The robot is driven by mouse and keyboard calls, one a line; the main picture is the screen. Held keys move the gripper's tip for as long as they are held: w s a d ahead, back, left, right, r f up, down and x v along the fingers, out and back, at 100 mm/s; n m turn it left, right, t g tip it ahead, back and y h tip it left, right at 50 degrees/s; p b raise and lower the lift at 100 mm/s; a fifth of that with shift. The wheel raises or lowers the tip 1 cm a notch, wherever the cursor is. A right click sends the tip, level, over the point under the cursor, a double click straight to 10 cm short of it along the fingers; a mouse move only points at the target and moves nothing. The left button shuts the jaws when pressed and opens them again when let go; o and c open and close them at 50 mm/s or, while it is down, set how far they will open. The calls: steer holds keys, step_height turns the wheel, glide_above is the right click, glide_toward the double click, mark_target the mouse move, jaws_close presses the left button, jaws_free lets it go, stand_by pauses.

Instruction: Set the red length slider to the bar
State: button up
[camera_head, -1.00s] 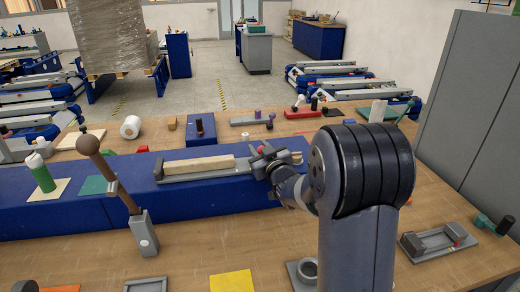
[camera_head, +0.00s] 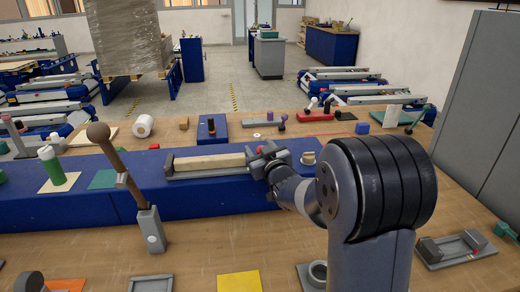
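A pale wooden bar (camera_head: 208,162) lies lengthwise in a grey track (camera_head: 190,175) on top of the long blue block. The red length slider (camera_head: 256,149) shows only as a small red patch between the fingers of my gripper (camera_head: 258,156), at the bar's right end. The gripper appears shut on it. Slider and bar end look very close; the gripper hides whether they touch. The right part of the track is largely hidden behind my gripper and wrist.
A grey lever with a brown knob (camera_head: 98,133) stands front left of the track. A green bottle (camera_head: 54,168) is farther left. A tan cylinder (camera_head: 308,158) stands right of my gripper. A yellow square (camera_head: 236,284) lies on the wooden bench in front.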

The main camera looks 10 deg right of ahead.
steer(key=s+d+b, duration=0.1)
steer(key=s+d, duration=0.1)
steer(key=s, duration=0.8)
steer(key=shift+s+b, duration=0.3)
steer(key=shift+s, duration=0.05)
